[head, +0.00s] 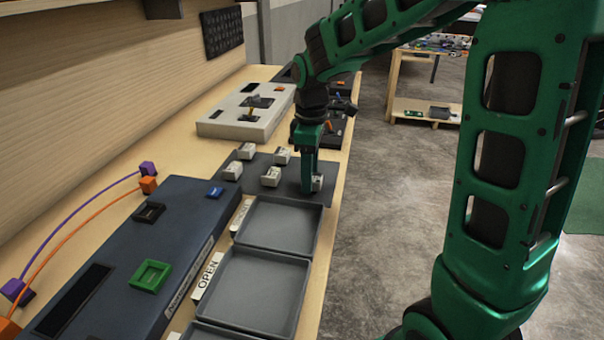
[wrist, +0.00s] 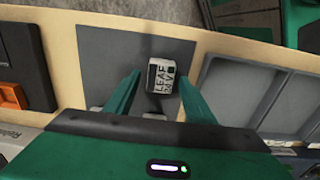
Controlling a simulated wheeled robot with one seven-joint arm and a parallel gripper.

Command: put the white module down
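The white module (wrist: 161,77) has dark printed lettering on its face and rests on the dark grey mat (wrist: 105,50). In the wrist view my gripper (wrist: 159,73) is open, with one finger on each side of the module and a gap visible on both sides. In the head view my gripper (head: 309,188) points down at the mat's right edge, with the module (head: 317,182) partly hidden behind the fingers. Several similar white modules stand further left on the mat, including one (head: 271,177) nearby.
Empty grey trays (head: 256,290) lie in front of the mat, with an OPEN label beside one. A dark blue console (head: 185,240) with a green square frame (head: 151,275) is to the left. A pale grey device (head: 243,122) lies behind. The bench edge is close on the right.

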